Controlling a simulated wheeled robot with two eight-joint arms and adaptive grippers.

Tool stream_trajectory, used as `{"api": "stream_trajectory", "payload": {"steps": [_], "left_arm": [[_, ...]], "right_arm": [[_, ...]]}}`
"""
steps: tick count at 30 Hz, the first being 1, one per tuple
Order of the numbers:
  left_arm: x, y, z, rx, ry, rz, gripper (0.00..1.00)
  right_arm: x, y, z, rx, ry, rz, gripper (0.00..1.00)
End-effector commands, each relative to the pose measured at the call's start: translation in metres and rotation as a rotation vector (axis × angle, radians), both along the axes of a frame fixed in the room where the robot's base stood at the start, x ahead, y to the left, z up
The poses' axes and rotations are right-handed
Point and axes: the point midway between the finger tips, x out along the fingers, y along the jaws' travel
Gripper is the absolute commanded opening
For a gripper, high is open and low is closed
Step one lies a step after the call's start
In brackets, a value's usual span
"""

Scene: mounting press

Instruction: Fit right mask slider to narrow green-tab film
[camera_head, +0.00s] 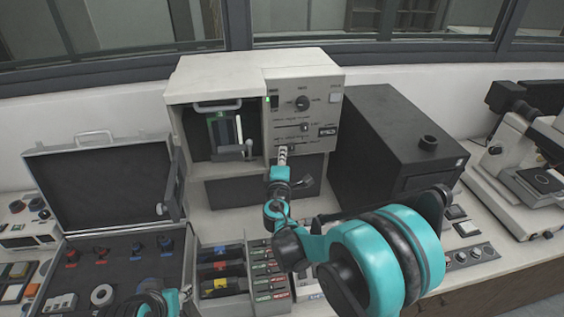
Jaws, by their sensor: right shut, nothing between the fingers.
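The pale mounting press (215,75) stands at the back centre. In its open bay on the left, a film with a green tab (213,124) stands upright in a dark holder. The press's right panel (320,115) carries a knob and two horizontal slider rows. The lower slider row (290,138) is just above my right gripper. My right gripper (283,151) is shut and empty in front of the panel's lower left edge. I cannot tell whether its tips touch the slider. A teal and black part of my left arm shows at the bottom edge; its fingers are not visible.
A black box (390,140) stands close to the right of the press. An open case (105,180) lies at left. Trays with coloured labels (222,272) sit in front of the press. A microscope-like device (525,160) stands at far right.

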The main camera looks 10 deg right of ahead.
Motion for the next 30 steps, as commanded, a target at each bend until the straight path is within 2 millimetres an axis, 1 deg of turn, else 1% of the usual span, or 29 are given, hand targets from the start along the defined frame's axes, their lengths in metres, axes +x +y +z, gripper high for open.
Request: {"api": "stream_trajectory", "payload": {"steps": [11, 14, 18, 20, 30], "left_arm": [[0.000, 0.000, 0.000, 0.000, 0.000, 0.000, 0.40], [0.000, 0.000, -0.001, 0.000, 0.000, 0.000, 0.40], [0.000, 0.000, -0.003, 0.000, 0.000, 0.000, 0.40], [0.000, 0.000, -0.004, 0.000, 0.000, 0.000, 0.40], [0.000, 0.000, -0.003, 0.000, 0.000, 0.000, 0.40]], "right_arm": [[0.002, -0.002, 0.000, 0.000, 0.000, -0.001, 0.00], [0.002, -0.010, 0.000, 0.000, 0.000, -0.003, 0.00], [0.002, -0.033, 0.000, 0.000, 0.000, -0.005, 0.00], [0.001, -0.040, 0.000, 0.000, 0.000, -0.004, 0.00], [0.001, -0.040, 0.000, 0.000, 0.000, 0.000, 0.00]]}}
